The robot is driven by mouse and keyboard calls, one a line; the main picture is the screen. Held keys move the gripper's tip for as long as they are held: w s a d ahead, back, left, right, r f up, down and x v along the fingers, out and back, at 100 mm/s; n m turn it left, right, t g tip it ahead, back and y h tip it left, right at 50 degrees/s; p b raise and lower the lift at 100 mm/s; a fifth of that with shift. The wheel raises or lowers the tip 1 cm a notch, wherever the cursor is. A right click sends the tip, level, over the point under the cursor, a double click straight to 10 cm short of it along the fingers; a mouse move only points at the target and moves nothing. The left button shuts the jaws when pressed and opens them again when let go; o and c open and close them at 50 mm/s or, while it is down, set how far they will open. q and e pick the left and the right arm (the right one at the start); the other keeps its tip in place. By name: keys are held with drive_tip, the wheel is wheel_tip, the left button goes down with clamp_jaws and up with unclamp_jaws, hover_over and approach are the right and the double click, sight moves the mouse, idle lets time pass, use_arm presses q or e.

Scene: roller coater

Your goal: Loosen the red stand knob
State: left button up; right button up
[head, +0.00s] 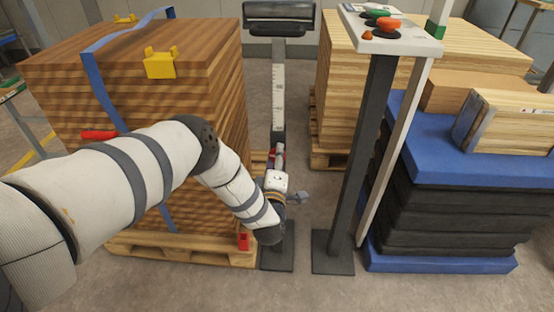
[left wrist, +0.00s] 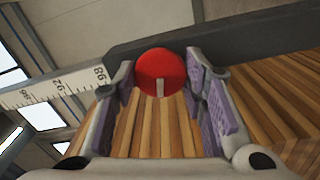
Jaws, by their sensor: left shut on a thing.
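The red stand knob (left wrist: 160,66) is a round red disc with a pale mark at its lower edge, in the left wrist view. It sits against the dark post of the stand, which carries a white measuring scale (left wrist: 62,86). My left gripper (left wrist: 160,76) has its purple-padded fingers on both sides of the knob and is shut on it. In the head view my left gripper (head: 279,155) is at the stand post (head: 279,95), below its printed scale, and largely hides the knob. My right gripper is in neither view.
A strapped wood stack (head: 195,100) on a pallet (head: 180,249) stands close on the left. A control pedestal (head: 362,150) with green and orange buttons stands right of the post. A blue-topped stack (head: 440,166) is further right. Some floor (head: 310,285) in front is clear.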

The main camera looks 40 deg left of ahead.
use_arm(q)
drive_tip(key=shift+f+n+b, duration=0.1)
drive_tip(key=shift+n+b, duration=0.2)
drive_tip(key=shift+n, duration=1.7)
drive_tip(key=o, duration=1.2)
drive_tip(key=shift+c, duration=0.2)
drive_tip(key=v, duration=1.2)
drive_tip(key=shift+s, duration=0.1)
